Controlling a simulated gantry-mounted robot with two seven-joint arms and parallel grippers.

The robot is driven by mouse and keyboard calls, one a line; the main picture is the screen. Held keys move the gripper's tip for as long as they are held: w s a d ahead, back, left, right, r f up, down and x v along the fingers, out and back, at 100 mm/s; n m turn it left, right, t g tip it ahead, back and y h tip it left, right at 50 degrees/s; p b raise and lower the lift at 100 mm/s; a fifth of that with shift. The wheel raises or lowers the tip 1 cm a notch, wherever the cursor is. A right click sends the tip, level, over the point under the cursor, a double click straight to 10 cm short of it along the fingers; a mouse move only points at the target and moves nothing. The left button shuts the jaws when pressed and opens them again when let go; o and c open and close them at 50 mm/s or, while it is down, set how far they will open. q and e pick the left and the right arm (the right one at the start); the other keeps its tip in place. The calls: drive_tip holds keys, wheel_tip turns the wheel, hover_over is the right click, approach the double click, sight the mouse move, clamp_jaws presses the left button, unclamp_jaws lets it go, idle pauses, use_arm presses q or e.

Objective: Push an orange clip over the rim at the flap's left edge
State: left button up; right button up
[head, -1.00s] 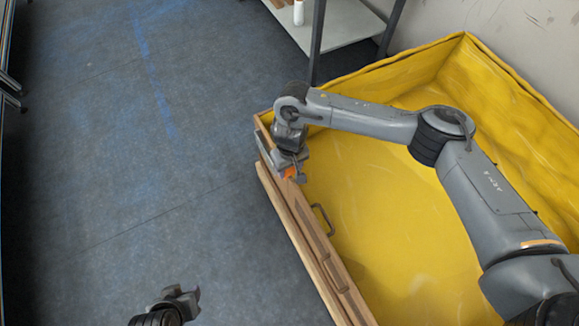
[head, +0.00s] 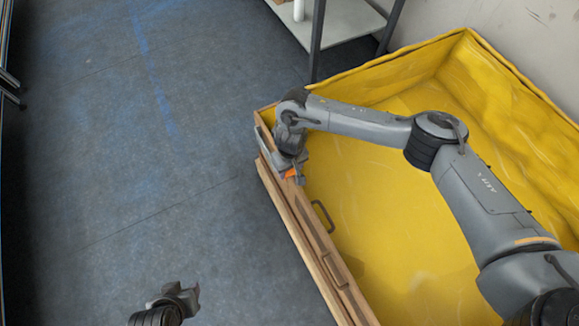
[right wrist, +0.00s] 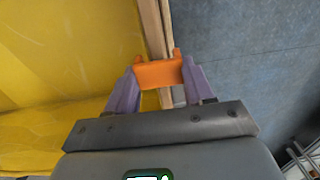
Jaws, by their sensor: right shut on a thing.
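An orange clip (right wrist: 159,73) sits between the two purple fingertips of my right gripper (right wrist: 157,86), which is shut on it. In the right wrist view the clip lies across the wooden rim (right wrist: 155,28). Whether it is fully seated on the rim cannot be told. In the head view the clip (head: 291,174) shows as a small orange patch under my right gripper (head: 290,168), at the near left side of the yellow-lined box. The wooden flap (head: 300,232) runs along that side. My left gripper (head: 184,297) is over the floor at the bottom, its fingers unclear.
The yellow liner (head: 370,200) fills the box to the right of the rim. A dark handle (head: 323,216) stands on the inner side of the flap. A shelf (head: 340,22) with dark legs stands behind.

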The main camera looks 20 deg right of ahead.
drive_tip(key=o, duration=1.2)
drive_tip(key=shift+r, duration=0.1)
wheel_tip(320, 180, up, 11)
drive_tip(key=p, duration=0.7)
drive_tip(key=shift+d+f, duration=0.1)
drive_tip(key=shift+f, duration=0.1)
